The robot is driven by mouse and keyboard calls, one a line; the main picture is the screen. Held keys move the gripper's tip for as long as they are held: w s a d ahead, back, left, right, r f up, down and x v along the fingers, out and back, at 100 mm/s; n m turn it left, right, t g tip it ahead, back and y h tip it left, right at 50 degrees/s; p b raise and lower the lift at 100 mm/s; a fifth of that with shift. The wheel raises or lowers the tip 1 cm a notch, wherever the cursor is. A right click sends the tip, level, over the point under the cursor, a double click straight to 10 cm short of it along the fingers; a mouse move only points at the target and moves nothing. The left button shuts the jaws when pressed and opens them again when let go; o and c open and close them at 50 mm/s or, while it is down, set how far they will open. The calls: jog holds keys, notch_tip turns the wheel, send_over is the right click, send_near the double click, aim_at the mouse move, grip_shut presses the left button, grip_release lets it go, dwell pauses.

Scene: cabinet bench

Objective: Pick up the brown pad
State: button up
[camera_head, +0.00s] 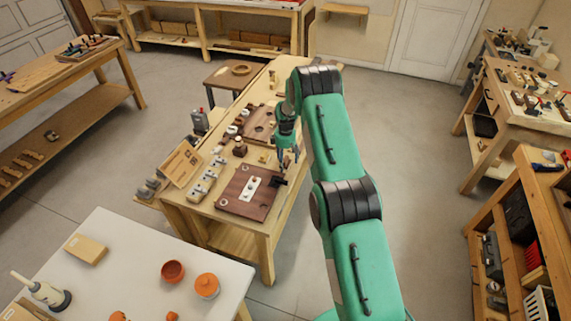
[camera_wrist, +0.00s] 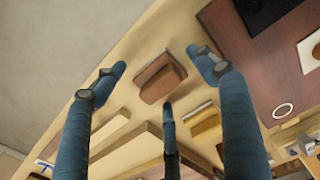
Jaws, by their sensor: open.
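The brown pad (camera_wrist: 160,77) shows in the wrist view as a small reddish-brown block on the light wooden bench top. It lies between the fingertips of my gripper (camera_wrist: 157,66), with gaps visible around it. My gripper is open and empty, its blue fingers spread on either side and a darker finger below. In the head view my gripper (camera_head: 287,158) points down over the right edge of the bench, and I cannot make out the pad there.
A tan block (camera_wrist: 204,121) lies close to the pad. A dark wooden board (camera_wrist: 252,72) with a black piece (camera_wrist: 268,10) and a white ring (camera_wrist: 283,110) is to the right. Pale wooden strips (camera_wrist: 127,150) lie lower left. The bench (camera_head: 190,215) holds several other small parts.

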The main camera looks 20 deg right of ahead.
aim_at(285, 159)
dwell(0.4)
jog(key=c, duration=1.4)
jog(key=shift+r, duration=5.05)
